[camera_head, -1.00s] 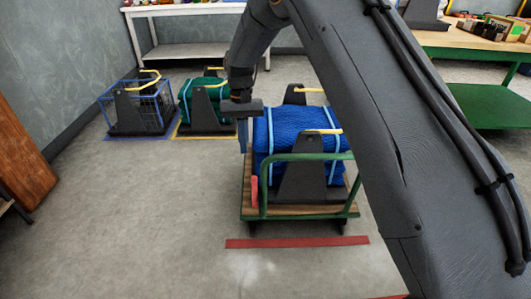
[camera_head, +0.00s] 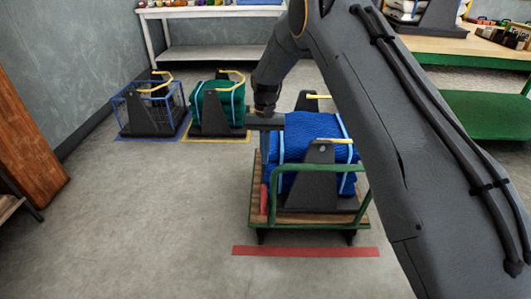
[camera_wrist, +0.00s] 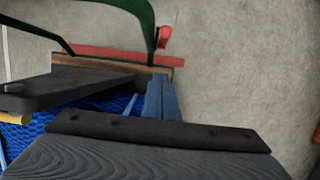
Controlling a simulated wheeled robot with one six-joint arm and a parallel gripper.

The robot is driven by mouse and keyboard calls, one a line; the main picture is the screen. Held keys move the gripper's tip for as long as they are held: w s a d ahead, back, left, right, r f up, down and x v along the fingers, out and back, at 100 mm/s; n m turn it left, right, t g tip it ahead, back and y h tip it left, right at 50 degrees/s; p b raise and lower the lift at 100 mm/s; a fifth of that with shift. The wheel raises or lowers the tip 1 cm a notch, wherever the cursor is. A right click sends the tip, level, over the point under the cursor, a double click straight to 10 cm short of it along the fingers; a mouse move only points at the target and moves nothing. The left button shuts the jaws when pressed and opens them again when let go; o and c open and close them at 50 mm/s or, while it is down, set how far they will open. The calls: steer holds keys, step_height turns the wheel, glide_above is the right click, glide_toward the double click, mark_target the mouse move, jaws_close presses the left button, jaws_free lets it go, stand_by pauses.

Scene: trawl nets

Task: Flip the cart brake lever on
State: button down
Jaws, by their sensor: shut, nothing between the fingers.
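The red brake lever (camera_head: 264,199) stands roughly upright at the near left corner of the green-railed cart (camera_head: 252,212). It also shows in the wrist view (camera_wrist: 163,37), beside the green rail and beyond the fingertips. My gripper (camera_head: 265,158) points down at the cart's left edge, above and behind the lever. Its blue-grey fingers are shut and empty, and they also show in the wrist view (camera_wrist: 162,98). The gripper appears apart from the lever. A blue net bundle (camera_head: 303,135) with dark end brackets lies on the cart, close right of the fingers.
A red floor strip (camera_head: 305,251) lies before the cart. A green net bundle (camera_head: 215,108) and a wire cage (camera_head: 150,112) stand behind left on marked spots. A white table (camera_head: 205,53) and a green-legged bench (camera_head: 490,115) stand behind. The floor left of the cart is open.

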mark_target(264, 186)
steer(key=s+f, duration=0.5)
steer(key=f, duration=0.1)
steer(key=shift+s+a, duration=0.15)
steer(key=shift+s, duration=0.1)
steer(key=shift+s+r, duration=0.1)
steer(key=s+p, duration=0.3)
steer(key=shift+r, duration=0.3)
steer(key=shift+s+f, duration=0.15)
steer(key=shift+s, duration=0.05)
steer(key=shift+w, duration=0.1)
